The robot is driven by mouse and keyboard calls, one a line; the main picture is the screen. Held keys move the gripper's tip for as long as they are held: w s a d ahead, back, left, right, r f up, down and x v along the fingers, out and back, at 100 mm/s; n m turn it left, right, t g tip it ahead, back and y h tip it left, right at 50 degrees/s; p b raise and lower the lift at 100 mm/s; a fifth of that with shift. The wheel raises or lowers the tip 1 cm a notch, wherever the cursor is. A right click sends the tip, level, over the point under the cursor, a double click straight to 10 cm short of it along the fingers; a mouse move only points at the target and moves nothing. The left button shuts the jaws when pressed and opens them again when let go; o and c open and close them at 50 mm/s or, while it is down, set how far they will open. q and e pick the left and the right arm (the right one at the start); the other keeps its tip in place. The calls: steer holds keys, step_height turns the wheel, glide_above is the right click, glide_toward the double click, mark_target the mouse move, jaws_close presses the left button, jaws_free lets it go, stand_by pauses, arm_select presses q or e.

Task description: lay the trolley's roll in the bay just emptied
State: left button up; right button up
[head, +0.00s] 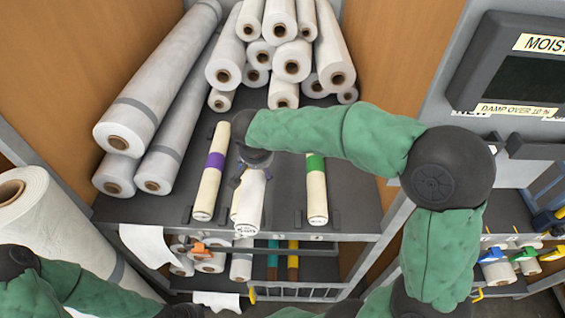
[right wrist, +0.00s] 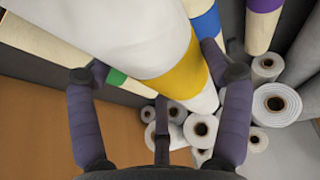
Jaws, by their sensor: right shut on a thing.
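My right gripper (head: 252,174) is shut on a white roll (head: 249,205) over the grey shelf (head: 287,215). In the right wrist view this roll has a yellow band (right wrist: 178,80) and runs between the fingers. Close beside it is a cream roll with a blue band (right wrist: 205,22), mostly hidden in the head view. A purple-banded roll (head: 209,172) lies to the left and a green-banded roll (head: 316,190) to the right. Bare shelf shows between the held roll and the green-banded one. I cannot tell whether the held roll touches the shelf.
White rolls (head: 292,60) are piled at the back of the shelf. Long grey-wrapped rolls (head: 160,85) lie along its left side. A large white roll (head: 40,215) is at the far left. Wooden panels (head: 387,60) flank the shelf. A moisture display (head: 520,85) is at right.

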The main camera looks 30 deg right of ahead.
steer(key=shift+w+d+f+b, duration=0.3)
steer(key=shift+w+d+f, duration=0.5)
steer(key=shift+d+f, duration=0.85)
steer(key=shift+w+d+f+b, duration=0.25)
steer(key=shift+w+d+f, duration=0.6)
steer(key=shift+d+f, duration=0.75)
steer(key=shift+w+d+f+b, duration=0.3)
steer(key=shift+w+d+f, duration=0.7)
steer(key=shift+d, duration=1.1)
step_height(320, 180, down, 4)
steer(key=shift+s+r+b, duration=0.15)
steer(key=shift+r+b, duration=0.1)
steer(key=shift+b, duration=0.25)
steer(key=o, duration=1.5)
steer(key=shift+f, duration=0.1)
steer(key=shift+c, duration=0.2)
